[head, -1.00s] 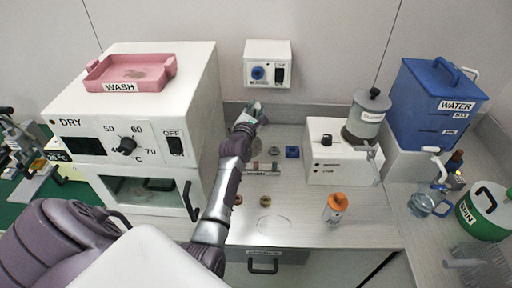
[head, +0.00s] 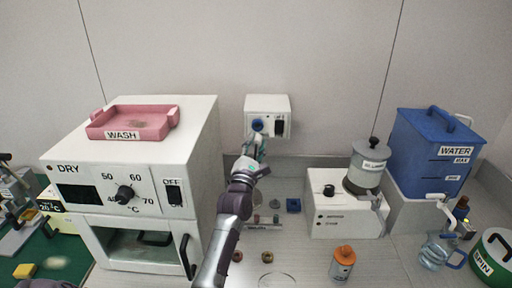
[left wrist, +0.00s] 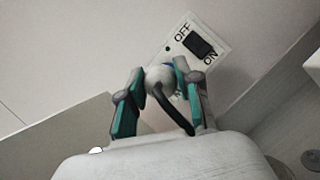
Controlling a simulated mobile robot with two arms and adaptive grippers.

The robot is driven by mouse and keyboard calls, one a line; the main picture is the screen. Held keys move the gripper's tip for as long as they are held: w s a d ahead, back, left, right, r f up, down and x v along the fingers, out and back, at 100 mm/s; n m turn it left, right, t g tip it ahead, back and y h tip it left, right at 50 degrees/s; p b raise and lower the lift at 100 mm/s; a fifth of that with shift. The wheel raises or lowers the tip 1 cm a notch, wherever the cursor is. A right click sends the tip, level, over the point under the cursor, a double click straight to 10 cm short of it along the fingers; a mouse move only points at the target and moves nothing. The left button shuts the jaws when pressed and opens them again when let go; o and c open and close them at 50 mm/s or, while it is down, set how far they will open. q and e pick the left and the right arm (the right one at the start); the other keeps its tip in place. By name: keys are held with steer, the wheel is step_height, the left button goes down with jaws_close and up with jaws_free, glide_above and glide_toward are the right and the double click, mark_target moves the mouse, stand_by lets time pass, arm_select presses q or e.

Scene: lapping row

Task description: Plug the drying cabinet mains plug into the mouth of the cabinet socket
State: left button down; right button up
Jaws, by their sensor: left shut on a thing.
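The cabinet socket is a white wall box (head: 282,104) with a blue round mouth (head: 257,124) at its left and a black switch at its right. In the left wrist view the box (left wrist: 222,50) shows its switch with OFF and ON; a sliver of blue shows behind the plug. My left gripper (head: 254,150) is just below and in front of the mouth. Its teal fingers (left wrist: 158,88) are shut on the pale, round mains plug (left wrist: 159,76), from which a black cord (left wrist: 174,112) runs down. I cannot tell whether the plug touches the mouth.
The drying cabinet (head: 150,190) with a pink WASH tray (head: 135,119) stands left of my arm. A white machine with a grey canister (head: 368,170) stands right. Small parts and an orange-capped bottle (head: 343,262) are on the counter. The wall around the socket is bare.

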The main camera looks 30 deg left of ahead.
mark_target(260, 123)
arm_select(q)
steer(key=w+a+b, duration=0.2)
steer(key=w, duration=0.1)
steer(key=shift+f, duration=0.2)
steer(key=shift+w+a+r+b, duration=0.15)
steer(key=shift+w+a+b, duration=0.2)
steer(key=shift+w, duration=0.3)
steer(key=shift+w, duration=0.1)
stand_by(1.3)
steer(key=shift+w+a+b, duration=0.6)
steer(key=shift+w+b, duration=0.3)
steer(key=shift+b, duration=0.05)
steer(key=c, duration=0.7)
jaws_free()
